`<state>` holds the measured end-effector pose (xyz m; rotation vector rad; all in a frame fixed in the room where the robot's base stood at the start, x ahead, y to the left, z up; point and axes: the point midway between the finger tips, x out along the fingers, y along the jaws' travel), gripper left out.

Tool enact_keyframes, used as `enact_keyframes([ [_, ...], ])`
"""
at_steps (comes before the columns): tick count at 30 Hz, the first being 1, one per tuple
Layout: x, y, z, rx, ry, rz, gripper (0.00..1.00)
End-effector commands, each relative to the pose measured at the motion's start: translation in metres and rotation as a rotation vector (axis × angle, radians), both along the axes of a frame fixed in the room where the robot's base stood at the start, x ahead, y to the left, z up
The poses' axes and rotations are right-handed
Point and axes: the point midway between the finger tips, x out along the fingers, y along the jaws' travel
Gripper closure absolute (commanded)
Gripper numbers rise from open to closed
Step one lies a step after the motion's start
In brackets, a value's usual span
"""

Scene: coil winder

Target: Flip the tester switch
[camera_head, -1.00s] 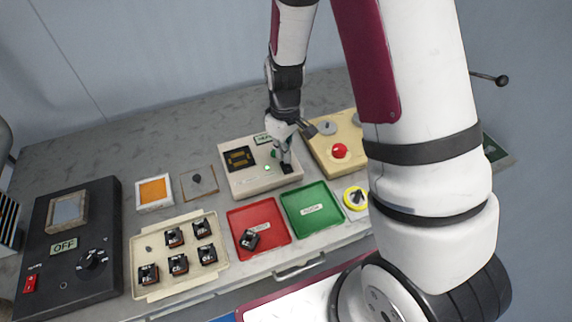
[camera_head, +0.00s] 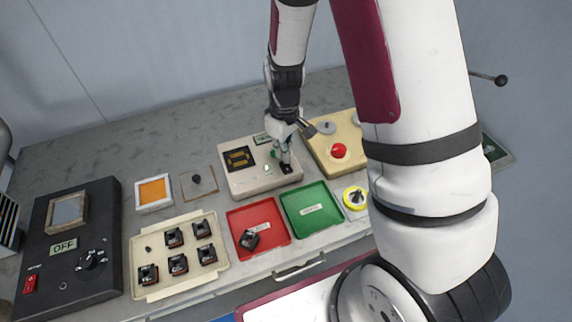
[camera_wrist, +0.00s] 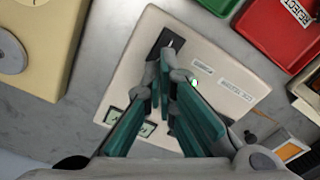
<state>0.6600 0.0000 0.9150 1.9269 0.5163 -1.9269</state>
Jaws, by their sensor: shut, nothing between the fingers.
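The tester (camera_head: 250,184) is a cream box on the bench with a dark socket, a small green lamp and labels. Its black switch (camera_head: 286,169) is at the front right of its top. In the wrist view the tester (camera_wrist: 225,65) fills the middle, and the switch (camera_wrist: 172,42) shows just beyond my fingertips. My gripper (camera_wrist: 165,72) is shut and empty, with its teal fingers pointing down at the switch. In the head view my gripper (camera_head: 285,160) is over the switch. I cannot tell whether the tips touch it or which way it is set.
A red tray (camera_head: 272,224) holding one part and an empty green tray (camera_head: 326,227) lie in front of the tester. A yellow box (camera_head: 350,168) with a red button stands close on the right. A cream parts tray (camera_head: 160,290) and a black panel (camera_head: 100,225) are to the left.

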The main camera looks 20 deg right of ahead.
Motion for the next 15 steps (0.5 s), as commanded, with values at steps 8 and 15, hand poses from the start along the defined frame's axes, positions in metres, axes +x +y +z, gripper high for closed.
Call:
enact_keyframes([
  [8, 0.0, 0.0, -0.0003, 0.0, 0.0, 0.0, 1.0],
  [15, 0.0001, -0.0002, -0.0032, 0.0, 0.0, 0.0, 1.0],
])
